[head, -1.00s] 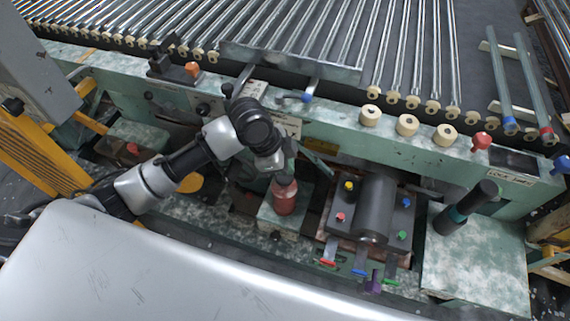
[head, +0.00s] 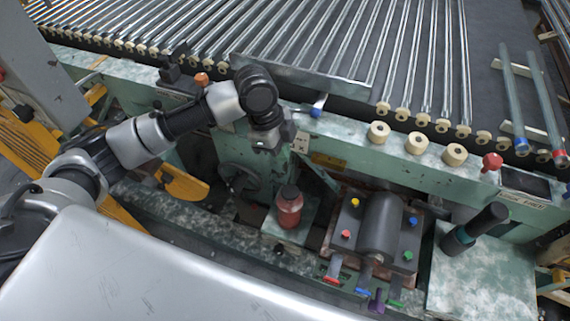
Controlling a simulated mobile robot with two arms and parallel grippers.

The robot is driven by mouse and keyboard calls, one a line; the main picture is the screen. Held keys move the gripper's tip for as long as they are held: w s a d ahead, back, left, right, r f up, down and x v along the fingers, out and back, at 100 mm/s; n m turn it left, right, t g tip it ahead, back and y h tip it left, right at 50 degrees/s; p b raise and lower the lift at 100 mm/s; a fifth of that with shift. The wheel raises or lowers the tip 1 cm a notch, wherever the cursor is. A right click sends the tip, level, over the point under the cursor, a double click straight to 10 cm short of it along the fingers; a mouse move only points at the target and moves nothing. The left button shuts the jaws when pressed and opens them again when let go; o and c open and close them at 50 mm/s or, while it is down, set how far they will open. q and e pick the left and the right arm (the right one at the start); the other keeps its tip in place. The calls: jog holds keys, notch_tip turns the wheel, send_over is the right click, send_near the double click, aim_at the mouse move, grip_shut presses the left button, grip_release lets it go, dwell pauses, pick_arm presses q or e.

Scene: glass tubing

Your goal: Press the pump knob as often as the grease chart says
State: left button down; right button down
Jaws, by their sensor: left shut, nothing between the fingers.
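The pump is a red cylinder (head: 289,212) with a dark knob (head: 290,192) on top, standing upright on a pale green block below the machine's front edge. My left gripper (head: 268,143) is shut and empty. It is above and slightly left of the knob in the head view, clear of it, in front of the machine's green rail. A small white label (head: 301,142) with dark marks and a yellow plate (head: 328,161) are on the machine front; their text is too small to read, and I cannot tell which is the grease chart. My right gripper is not in view.
A dark cylinder unit (head: 381,226) with coloured knobs and levers stands right of the pump. A black-and-teal handle (head: 475,229) lies on the pale block farther right. Cream rollers (head: 416,144) and a red knob (head: 492,161) line the rail.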

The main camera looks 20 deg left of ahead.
pick_arm(q)
send_near(290, 192)
jog(key=x, duration=0.2)
jog(key=d+x, duration=0.1)
jog(key=x, duration=0.2)
jog(key=shift+w+d+f+p, duration=0.1)
jog(key=shift+f+p, duration=0.05)
jog(key=shift+p, duration=0.15)
jog(key=shift+f, duration=0.8)
jog(key=shift+f, duration=0.1)
jog(key=shift+f, duration=1.05)
